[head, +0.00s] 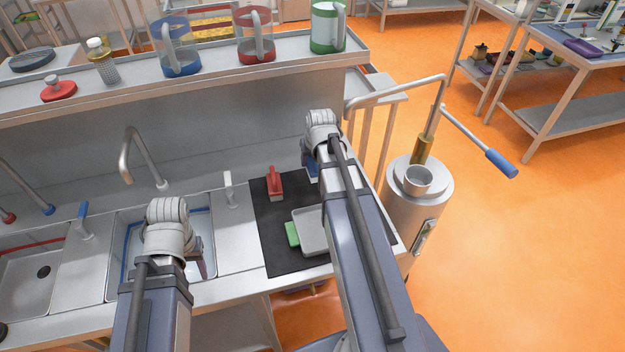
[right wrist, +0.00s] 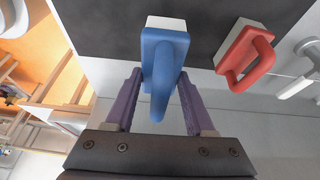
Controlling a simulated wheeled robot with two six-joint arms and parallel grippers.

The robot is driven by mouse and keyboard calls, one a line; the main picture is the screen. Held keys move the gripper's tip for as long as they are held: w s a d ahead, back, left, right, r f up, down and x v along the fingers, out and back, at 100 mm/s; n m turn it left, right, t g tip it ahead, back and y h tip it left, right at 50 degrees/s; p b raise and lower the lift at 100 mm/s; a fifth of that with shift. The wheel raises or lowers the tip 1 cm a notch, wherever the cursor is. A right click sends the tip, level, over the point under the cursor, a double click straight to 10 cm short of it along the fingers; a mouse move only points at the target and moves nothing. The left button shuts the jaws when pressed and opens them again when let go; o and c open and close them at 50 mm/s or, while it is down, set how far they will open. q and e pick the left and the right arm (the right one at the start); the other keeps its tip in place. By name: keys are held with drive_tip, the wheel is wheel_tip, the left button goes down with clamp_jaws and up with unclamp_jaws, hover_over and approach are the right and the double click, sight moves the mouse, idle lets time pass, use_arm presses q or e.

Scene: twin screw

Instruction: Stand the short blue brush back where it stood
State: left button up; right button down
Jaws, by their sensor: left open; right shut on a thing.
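The short blue brush (right wrist: 163,50) is between the purple fingers of my right gripper (right wrist: 158,78) in the right wrist view. The gripper is shut on its blue body, and the white bristle end points toward the black mat (right wrist: 105,25). In the head view, a small blue part of the brush (head: 312,169) shows beside my right wrist, over the back right of the mat. I cannot tell whether the bristles touch the mat. My left gripper (head: 203,268) is open and empty over the blue-rimmed sink basin.
A red brush (head: 275,184) stands on the mat left of the blue one; it also shows in the right wrist view (right wrist: 244,54). A grey tray (head: 313,240) and a green item (head: 292,234) lie nearer the front. A white tap (head: 229,188) stands left of the mat.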

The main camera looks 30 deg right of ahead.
sight(316, 164)
use_arm(q)
drive_tip(key=shift+f+b, duration=2.5)
drive_tip(key=shift+f, duration=0.6)
use_arm(e)
drive_tip(key=shift+f, duration=3.1)
use_arm(q)
drive_tip(key=shift+r, duration=0.1)
use_arm(e)
drive_tip(key=shift+r, duration=0.15)
drive_tip(key=shift+c, duration=1.3)
unclamp_jaws()
use_arm(q)
drive_tip(key=shift+r+p, duration=0.15)
drive_tip(key=shift+p, duration=0.15)
use_arm(e)
drive_tip(key=shift+r, duration=0.15)
drive_tip(key=p+v, duration=1.1)
drive_tip(key=v, duration=0.1)
drive_tip(key=shift+s+a, duration=0.1)
use_arm(q)
wheel_tip(316, 164, up, 11)
